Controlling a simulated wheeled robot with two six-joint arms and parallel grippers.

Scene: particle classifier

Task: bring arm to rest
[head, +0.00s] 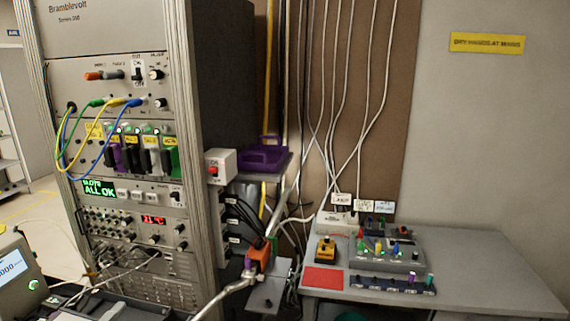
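Neither of my grippers can be made out in the head view. A small dark rounded shape shows at the bottom edge, right of the middle, too cut off to identify. The tall equipment rack (200,120) stands on the left, its small green screen (98,187) reading "ALL OK". Coloured leads run from its upper panel, and a row of coloured modules (140,155) sits below them. An orange connector (258,256) with a pale cable is at a grey box (270,295) beside the rack; I cannot tell whether it is plugged in.
A grey bench (480,265) on the right holds a red mat (324,279), a yellow device (326,249), a grey block with coloured plugs (390,256) and a dark strip (392,285). A purple tray (263,154) sits on a shelf. White cables hang behind. The bench's right side is clear.

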